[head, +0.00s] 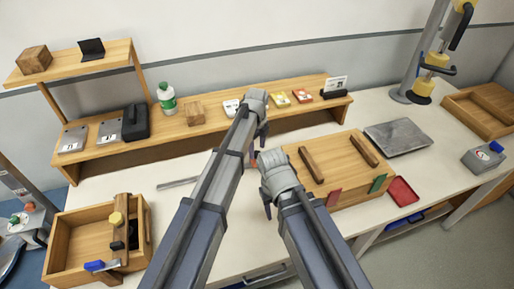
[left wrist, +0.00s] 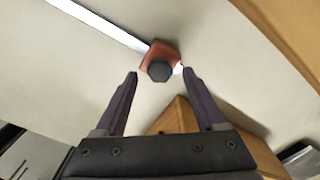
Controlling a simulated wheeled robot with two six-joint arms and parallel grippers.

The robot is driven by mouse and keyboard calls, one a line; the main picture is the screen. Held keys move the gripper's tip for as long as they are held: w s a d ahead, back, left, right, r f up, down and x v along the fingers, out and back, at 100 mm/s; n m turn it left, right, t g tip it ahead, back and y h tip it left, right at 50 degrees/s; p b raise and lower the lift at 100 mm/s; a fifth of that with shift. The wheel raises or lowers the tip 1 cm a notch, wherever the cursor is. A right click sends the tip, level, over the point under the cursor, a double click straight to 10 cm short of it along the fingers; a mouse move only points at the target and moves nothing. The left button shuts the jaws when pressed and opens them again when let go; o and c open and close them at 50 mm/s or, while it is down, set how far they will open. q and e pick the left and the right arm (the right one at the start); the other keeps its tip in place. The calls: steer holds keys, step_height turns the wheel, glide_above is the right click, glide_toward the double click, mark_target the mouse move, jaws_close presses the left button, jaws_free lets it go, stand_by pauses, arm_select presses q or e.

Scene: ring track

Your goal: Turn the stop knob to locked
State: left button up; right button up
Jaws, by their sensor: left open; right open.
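A dark, faceted knob (left wrist: 160,71) sits on a reddish-brown stop block (left wrist: 160,50) at the end of a pale metal rail (left wrist: 100,22) in the left wrist view. In the head view the rail (head: 178,183) lies on the white bench, and its stop end is mostly hidden by my left arm. My left gripper (head: 262,134) is open above the knob, its fingers to either side of it in the wrist picture; contact is not visible. My right gripper (head: 267,207) is open and empty, lower in the head view. The knob's locked or unlocked setting cannot be read.
A wooden box (head: 340,185) with two bars on top stands right of my grippers. A long wooden shelf (head: 190,130) with small items runs behind. An open wooden box (head: 85,220) stands at left. A grey plate (head: 397,137) and red tray (head: 402,191) lie at right.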

mark_target(256, 154)
arm_select(q)
step_height(256, 154, up, 6)
steer(key=p, duration=0.5)
steer(key=shift+r, duration=0.1)
steer(key=shift+s+a, duration=0.15)
steer(key=shift+s, duration=0.05)
steer(key=s+a+n, duration=1.7)
steer(key=s+n, duration=0.4)
steer(key=n, duration=0.4)
steer(key=s+d+m+y, duration=0.1)
steer(key=s+d+m, duration=0.2)
steer(key=d, duration=0.8)
steer(key=shift+s+d+m, duration=0.15)
steer(key=shift+s+m, duration=0.25)
steer(key=shift+s, duration=0.75)
